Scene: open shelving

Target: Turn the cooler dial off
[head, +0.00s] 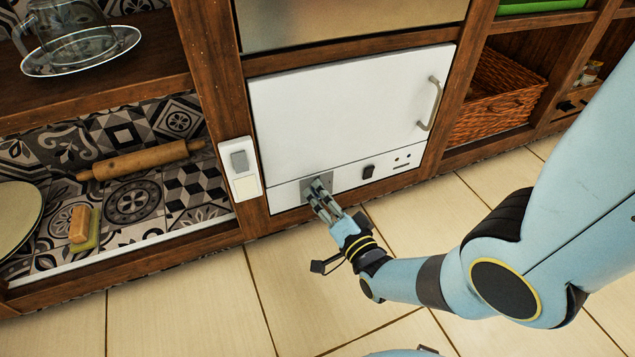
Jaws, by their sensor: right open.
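The white cooler (345,105) is set into the wooden shelving, with a metal handle (431,104) at its right side. Along its bottom runs a control strip with a grey square plate (307,190) at the left and a black switch (368,172) to the right. My right gripper (318,187) is open, its fingers at the grey plate. The fingers cover most of the plate, so the dial itself is hidden and its setting cannot be told. Whether the fingers touch it cannot be told. My left gripper is out of view.
A white wall switch panel (246,187) is on the post left of the cooler. The left shelf holds a rolling pin (140,161) and a sponge (81,224). A wicker basket (498,98) sits at the right. The tiled floor (200,320) in front is clear.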

